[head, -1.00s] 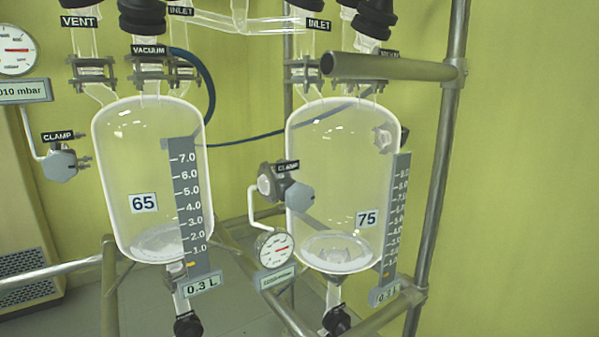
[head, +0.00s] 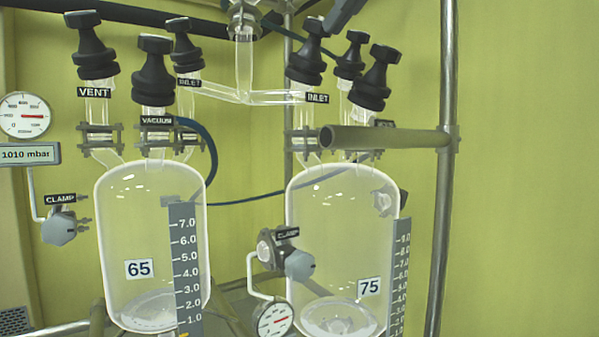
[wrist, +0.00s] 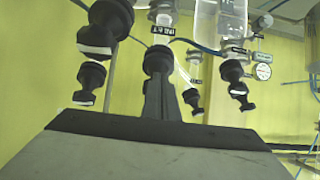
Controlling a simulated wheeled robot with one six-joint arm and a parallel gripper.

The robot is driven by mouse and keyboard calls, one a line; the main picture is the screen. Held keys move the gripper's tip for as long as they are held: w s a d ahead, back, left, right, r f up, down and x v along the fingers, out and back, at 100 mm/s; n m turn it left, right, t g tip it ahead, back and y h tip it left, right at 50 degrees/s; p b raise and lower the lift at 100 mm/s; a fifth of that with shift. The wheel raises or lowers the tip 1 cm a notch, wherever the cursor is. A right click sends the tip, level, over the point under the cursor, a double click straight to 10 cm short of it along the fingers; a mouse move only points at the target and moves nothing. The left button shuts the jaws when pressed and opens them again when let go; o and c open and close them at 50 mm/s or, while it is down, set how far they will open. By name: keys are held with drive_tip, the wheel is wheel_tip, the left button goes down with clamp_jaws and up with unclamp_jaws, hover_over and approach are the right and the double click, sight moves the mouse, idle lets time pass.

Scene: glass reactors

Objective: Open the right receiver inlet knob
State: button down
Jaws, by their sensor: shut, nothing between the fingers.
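The right receiver is the clear glass vessel marked 75 (head: 345,240) in the head view. Its black inlet knob (head: 309,55) stands on a glass neck above the INLET label (head: 318,98), tilted slightly right. In the head view, a dark grey piece of my gripper (head: 340,18) comes in from the top edge, close to the top right of this knob. In the wrist view my gripper (wrist: 160,82) is shut and empty. Its fingers point at the black inlet knob (wrist: 158,58), overlapping its near end. I cannot tell whether they touch. The INLET label is upside down there.
Two more black knobs, one (head: 350,55) farther back and one (head: 375,80) nearer, stand just right of it. A metal bar (head: 385,138) crosses below them to an upright post (head: 446,180). The left receiver 65 (head: 150,250) carries several black knobs.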

drive_tip(key=shift+w+d+r, duration=0.1)
drive_tip(key=shift+w+d, duration=0.55)
drive_tip(key=shift+d, duration=0.1)
idle(0.6)
drive_tip(key=shift+s+d, duration=0.2)
drive_tip(key=shift+d, duration=0.05)
drive_tip(key=r, duration=0.1)
drive_tip(key=s+d+r, duration=0.1)
drive_tip(key=r, duration=0.1)
drive_tip(key=s+r, duration=0.1)
drive_tip(key=shift+s+d+r, duration=0.25)
drive_tip(key=shift+d+r, duration=0.1)
drive_tip(key=shift+r, duration=0.05)
idle(0.4)
drive_tip(key=w+a+f, duration=0.1)
drive_tip(key=a+f, duration=0.3)
drive_tip(key=f, duration=0.1)
drive_tip(key=shift+a, duration=0.25)
idle(1.0)
drive_tip(key=shift+w+r, duration=0.1)
drive_tip(key=shift+w, duration=0.05)
idle(0.5)
drive_tip(key=shift+w+d, duration=0.3)
drive_tip(key=shift+d, duration=0.3)
